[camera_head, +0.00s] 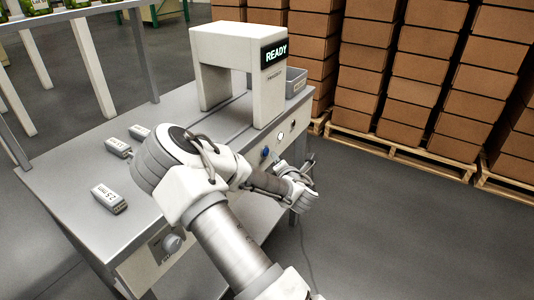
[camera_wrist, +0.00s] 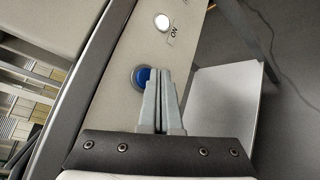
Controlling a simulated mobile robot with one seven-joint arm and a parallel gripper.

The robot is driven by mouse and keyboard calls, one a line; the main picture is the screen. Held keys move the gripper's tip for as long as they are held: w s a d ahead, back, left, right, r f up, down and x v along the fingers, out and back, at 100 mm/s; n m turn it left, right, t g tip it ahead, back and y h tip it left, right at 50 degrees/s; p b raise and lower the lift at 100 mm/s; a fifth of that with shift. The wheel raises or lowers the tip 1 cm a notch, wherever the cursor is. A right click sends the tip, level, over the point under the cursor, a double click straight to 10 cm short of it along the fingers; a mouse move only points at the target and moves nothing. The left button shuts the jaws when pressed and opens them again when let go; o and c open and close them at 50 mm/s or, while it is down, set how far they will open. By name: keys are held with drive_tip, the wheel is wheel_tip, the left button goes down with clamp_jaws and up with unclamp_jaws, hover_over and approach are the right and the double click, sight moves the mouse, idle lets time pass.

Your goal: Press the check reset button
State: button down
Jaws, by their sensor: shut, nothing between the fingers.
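A round blue button (camera_wrist: 142,76) in a dark ring sits on the beige front panel of the machine bench in the wrist view. It also shows as a small blue spot in the head view (camera_head: 265,152). I cannot read a label by it. My gripper (camera_wrist: 158,70) is shut and empty, its two grey fingers together. The fingertips overlap the right part of the button in the wrist view; I cannot tell whether they touch it. A lit white lamp (camera_wrist: 162,22) marked ON is farther along the panel.
A white arch-shaped checker (camera_head: 211,70) with a lit READY display (camera_head: 275,52) stands on the grey bench (camera_head: 75,160). Several small labelled blocks (camera_head: 109,198) lie on its left. A grey bin (camera_head: 296,82) is behind the arch. Stacked cartons (camera_head: 372,75) stand at the back right; the floor at right is clear.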

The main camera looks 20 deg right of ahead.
drive_tip(key=shift+s+d, duration=0.1)
drive_tip(key=s+d, duration=0.1)
drive_tip(key=s, duration=0.1)
drive_tip(key=s+d, duration=0.1)
drive_tip(key=d, duration=0.1)
drive_tip(key=shift+s, duration=0.4)
idle(0.8)
